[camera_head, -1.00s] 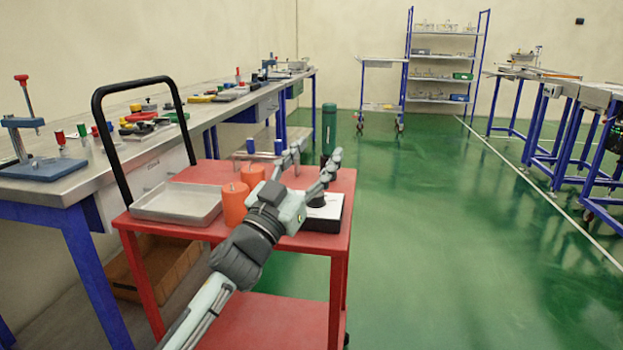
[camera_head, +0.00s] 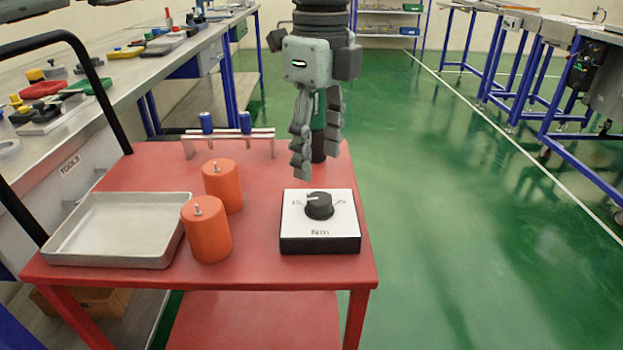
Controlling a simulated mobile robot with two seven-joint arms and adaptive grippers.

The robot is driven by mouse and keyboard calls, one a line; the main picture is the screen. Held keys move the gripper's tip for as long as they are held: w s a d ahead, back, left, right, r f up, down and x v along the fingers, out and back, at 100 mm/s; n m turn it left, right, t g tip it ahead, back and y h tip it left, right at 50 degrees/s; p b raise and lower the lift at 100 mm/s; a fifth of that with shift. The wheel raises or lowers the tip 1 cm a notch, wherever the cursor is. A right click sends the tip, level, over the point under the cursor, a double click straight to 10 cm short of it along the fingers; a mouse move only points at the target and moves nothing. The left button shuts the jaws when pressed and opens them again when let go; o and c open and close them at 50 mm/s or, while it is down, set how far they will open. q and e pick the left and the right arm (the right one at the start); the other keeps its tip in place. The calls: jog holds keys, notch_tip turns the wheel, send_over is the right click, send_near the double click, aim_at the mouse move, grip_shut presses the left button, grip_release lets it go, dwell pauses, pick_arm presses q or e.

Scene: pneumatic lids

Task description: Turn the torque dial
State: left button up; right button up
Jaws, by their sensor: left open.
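The torque dial is a black round knob (camera_head: 319,205) with a pale pointer mark on top. It sits on a white-topped box with black sides (camera_head: 320,237) and "Nm" lettering, at the front right of the red cart top (camera_head: 262,273). The pointer mark is turned toward the left of the picture. My left gripper (camera_head: 317,168) hangs fingers down above and behind the knob. My right gripper is not in view.
Two orange cylinders (camera_head: 208,236) with metal studs stand left of the dial box. A metal tray (camera_head: 118,229) lies at the cart's left. A rack with blue-topped pieces (camera_head: 228,137) is at the back.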

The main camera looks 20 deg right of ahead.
aim_at(319, 198)
pick_arm(q)
jog(key=f, duration=0.6)
jog(key=shift+s+f+p, duration=0.1)
jog(key=shift+s+p, duration=0.1)
jog(key=shift+p, duration=0.15)
jog(key=shift+f, duration=0.45)
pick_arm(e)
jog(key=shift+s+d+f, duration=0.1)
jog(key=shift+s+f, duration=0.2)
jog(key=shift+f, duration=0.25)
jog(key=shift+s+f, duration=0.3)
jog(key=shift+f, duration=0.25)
pick_arm(q)
jog(key=shift+c, duration=0.5)
jog(key=shift+d, duration=0.1)
jog(key=c, duration=1.1)
